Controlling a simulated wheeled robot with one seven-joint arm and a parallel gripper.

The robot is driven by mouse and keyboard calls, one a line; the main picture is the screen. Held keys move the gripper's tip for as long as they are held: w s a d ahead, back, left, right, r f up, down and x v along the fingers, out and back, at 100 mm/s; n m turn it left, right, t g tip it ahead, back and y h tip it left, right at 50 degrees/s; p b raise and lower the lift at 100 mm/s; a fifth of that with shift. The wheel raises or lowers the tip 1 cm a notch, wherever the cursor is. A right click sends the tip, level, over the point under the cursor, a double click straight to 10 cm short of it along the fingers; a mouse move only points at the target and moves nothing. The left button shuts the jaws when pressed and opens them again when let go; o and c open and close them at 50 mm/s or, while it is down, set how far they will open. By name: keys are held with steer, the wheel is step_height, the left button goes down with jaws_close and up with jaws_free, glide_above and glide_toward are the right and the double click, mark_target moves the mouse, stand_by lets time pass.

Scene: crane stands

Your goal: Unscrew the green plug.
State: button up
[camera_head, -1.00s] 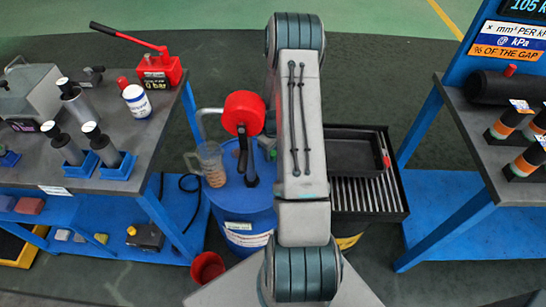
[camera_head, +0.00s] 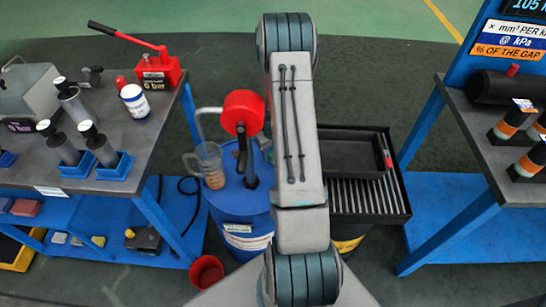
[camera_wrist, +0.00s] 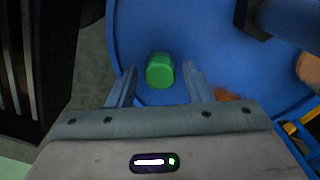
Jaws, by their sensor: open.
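The green plug (camera_wrist: 160,70) is a short bright green cylinder on top of the blue drum (camera_wrist: 205,20) in the wrist view. My gripper (camera_wrist: 159,74) is open, with one finger on each side of the plug in the picture and a gap on both sides. I cannot tell whether the fingertips are level with the plug or above it. In the head view the blue drum (camera_head: 238,205) stands left of my arm; the plug and my gripper are hidden there behind my arm.
A red hand pump (camera_head: 243,112) and a clear jug (camera_head: 211,166) are on the drum top. A red bucket (camera_head: 207,272) stands on the floor. A black tray (camera_head: 352,156) on a grating is right of my arm. Workbenches (camera_head: 130,125) stand on both sides.

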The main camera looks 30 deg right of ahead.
steer(key=c, duration=1)
jaws_close()
steer(key=shift+r, duration=0.15)
steer(key=n, duration=0.2)
steer(key=shift+n, duration=0.3)
steer(key=n, duration=0.2)
steer(key=shift+n, duration=0.3)
steer(key=shift+r+n, duration=0.1)
steer(key=shift+n, duration=0.8)
steer(key=n, duration=0.3)
